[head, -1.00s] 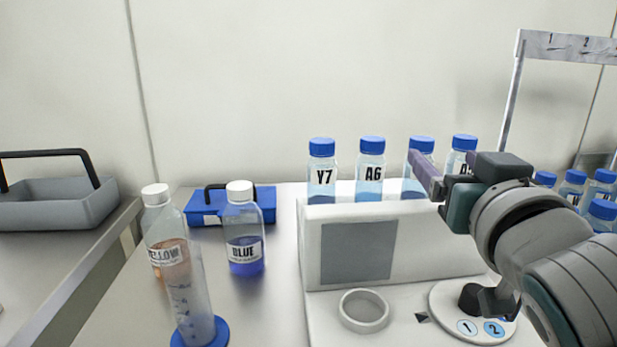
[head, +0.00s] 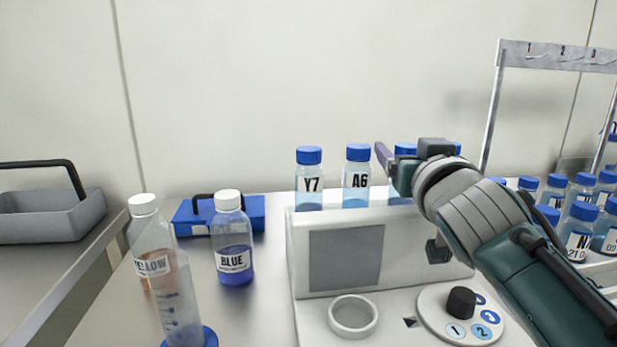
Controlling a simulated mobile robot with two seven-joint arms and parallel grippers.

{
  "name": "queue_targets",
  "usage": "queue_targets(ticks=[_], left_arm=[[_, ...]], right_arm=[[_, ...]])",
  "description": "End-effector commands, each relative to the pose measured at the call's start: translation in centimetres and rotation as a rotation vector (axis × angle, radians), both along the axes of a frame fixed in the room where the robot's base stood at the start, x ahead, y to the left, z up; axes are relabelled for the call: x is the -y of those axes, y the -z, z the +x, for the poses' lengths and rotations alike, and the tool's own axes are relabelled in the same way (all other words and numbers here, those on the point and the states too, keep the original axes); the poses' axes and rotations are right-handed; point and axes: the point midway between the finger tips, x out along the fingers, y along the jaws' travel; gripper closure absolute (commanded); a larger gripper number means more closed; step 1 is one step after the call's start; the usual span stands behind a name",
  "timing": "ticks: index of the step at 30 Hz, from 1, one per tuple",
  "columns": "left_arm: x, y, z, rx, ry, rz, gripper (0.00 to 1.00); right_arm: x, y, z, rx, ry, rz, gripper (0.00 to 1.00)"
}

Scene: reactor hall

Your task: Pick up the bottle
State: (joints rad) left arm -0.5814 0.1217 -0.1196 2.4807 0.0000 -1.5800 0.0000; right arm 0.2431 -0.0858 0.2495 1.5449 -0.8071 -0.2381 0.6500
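Several blue-capped bottles stand upright in a row in the white machine (head: 300,255). The bottle labelled Y7 (head: 309,180) and the bottle labelled A6 (head: 356,178) show clearly. A third bottle (head: 404,150) is mostly hidden behind my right gripper (head: 385,162), and a fourth shows only a bit of its cap. My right gripper is raised beside the third bottle, its purple finger to the right of A6. I cannot see the gap between its fingers or any contact. My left gripper is out of view.
White-capped bottles labelled YELLOW (head: 143,225) and BLUE (head: 232,240) stand left, with a clear cylinder (head: 180,310) in front of YELLOW. A blue toolbox (head: 250,212) is behind. More blue-capped bottles (head: 578,230) and a hook rack (head: 560,58) are right. A round dial (head: 462,300) is below my arm.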

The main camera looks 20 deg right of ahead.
Motion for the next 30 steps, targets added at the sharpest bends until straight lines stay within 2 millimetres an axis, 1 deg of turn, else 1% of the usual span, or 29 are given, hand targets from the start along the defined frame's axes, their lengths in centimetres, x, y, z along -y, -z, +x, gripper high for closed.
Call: queue_targets(ticks=[1,2,20,21,30], left_arm=[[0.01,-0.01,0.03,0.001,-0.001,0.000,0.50],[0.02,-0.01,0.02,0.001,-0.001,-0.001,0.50],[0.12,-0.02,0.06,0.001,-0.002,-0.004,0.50],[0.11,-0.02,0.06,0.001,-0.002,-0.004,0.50],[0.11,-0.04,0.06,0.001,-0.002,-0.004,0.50]], right_arm=[[-0.02,0.01,-0.01,0.000,0.000,0.000,0.28],[-0.02,0.00,-0.01,0.000,0.000,0.000,0.31],[-0.03,0.01,-0.03,0.000,0.000,0.000,0.99],[-0.03,0.01,-0.03,0.000,0.000,0.000,1.00],[-0.03,-0.06,-0.03,0.001,0.000,0.000,1.00]])
